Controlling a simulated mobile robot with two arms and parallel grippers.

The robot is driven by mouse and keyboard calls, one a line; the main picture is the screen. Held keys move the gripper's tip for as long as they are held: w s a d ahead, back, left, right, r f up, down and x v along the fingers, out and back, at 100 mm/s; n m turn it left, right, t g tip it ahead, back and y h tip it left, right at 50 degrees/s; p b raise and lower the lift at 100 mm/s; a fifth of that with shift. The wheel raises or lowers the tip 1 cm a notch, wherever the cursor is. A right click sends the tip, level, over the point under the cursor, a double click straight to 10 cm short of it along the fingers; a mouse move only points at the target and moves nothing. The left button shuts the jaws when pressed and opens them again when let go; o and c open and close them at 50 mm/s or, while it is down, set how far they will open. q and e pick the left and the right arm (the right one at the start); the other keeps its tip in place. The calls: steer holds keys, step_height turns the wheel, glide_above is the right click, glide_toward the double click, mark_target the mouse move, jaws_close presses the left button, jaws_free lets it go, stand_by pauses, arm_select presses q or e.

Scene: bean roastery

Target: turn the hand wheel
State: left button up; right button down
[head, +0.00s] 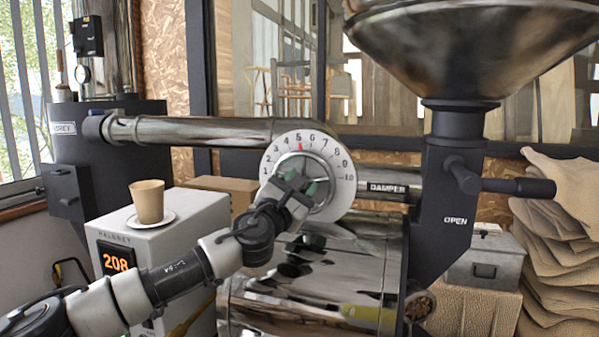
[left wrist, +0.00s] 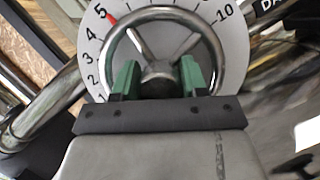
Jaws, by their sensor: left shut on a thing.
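The hand wheel (head: 300,155) is a silver ring with spokes and a central hub. It sits in front of a white round dial (head: 340,160) with black numbers up to 10. A red pointer mark (left wrist: 111,17) stands at the 5. The wheel (left wrist: 221,48) fills the upper middle of the left wrist view. My left gripper (head: 300,186) reaches up to the wheel from the lower left. Its green-padded fingers (left wrist: 157,80) stand on both sides of the hub and are shut on the wheel. The exact contact is partly hidden. My right gripper is not in view.
A damper pipe (head: 385,188) runs right from the dial to a dark column marked OPEN (head: 447,200) with a side lever (head: 500,184). A polished drum (head: 340,270) lies below. A paper cup (head: 148,202) stands on a saucer on the white box (head: 195,212).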

arm_select(q)
steer(key=shift+m+g+h+p, duration=0.55)
steer(key=shift+m+p, duration=0.9)
steer(key=shift+m, duration=0.45)
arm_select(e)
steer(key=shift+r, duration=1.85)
arm_select(q)
steer(key=o, duration=1.3)
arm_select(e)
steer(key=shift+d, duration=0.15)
arm_select(q)
steer(key=shift+b+v, duration=1.5)
steer(key=shift+v, duration=3.9)
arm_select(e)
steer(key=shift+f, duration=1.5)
